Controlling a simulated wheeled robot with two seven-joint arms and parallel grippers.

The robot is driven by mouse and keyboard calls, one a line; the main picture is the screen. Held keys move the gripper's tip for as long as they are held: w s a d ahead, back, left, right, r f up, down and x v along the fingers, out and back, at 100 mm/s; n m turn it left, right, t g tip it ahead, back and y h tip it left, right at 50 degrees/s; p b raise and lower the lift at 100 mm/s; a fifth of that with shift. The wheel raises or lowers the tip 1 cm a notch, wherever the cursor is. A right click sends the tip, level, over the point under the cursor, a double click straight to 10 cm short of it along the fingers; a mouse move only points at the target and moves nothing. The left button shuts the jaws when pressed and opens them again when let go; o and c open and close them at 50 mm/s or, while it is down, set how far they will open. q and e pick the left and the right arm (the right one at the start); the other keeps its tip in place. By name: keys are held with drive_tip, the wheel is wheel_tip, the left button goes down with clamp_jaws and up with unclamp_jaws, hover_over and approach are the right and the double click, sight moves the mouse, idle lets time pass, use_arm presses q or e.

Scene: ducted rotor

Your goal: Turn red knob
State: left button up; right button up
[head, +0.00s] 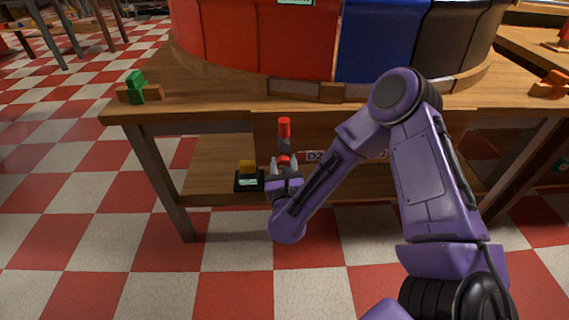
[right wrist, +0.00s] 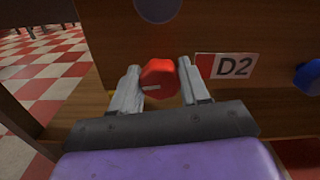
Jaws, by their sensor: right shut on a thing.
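The red knob (right wrist: 157,76) sits on the wooden front panel, left of a red and white label reading D2 (right wrist: 226,66). It has a white mark pointing left in the right wrist view. My right gripper (right wrist: 160,84) is shut on the knob, with one grey finger on each side of it. In the head view the right gripper (head: 284,163) is at the panel under the table top, and the knob (head: 285,159) shows small between the fingers. My left gripper is not in view.
A red-tipped cylinder (head: 284,128) stands out just above the knob. A blue knob (right wrist: 308,78) is right of the label. A yellow and black device (head: 248,177) is on the lower shelf. A green piece (head: 135,87) is on the table top at left.

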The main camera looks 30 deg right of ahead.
drive_tip(key=n+p, duration=0.1)
drive_tip(key=n, duration=0.4)
drive_tip(key=shift+n+p, duration=0.3)
drive_tip(key=shift+n, duration=0.3)
drive_tip(key=o, duration=0.7)
drive_tip(key=shift+o, duration=0.2)
drive_tip(key=v, duration=1)
drive_tip(key=shift+s+p, duration=0.2)
drive_tip(key=shift+p, duration=0.15)
drive_tip(key=shift+a, duration=0.15)
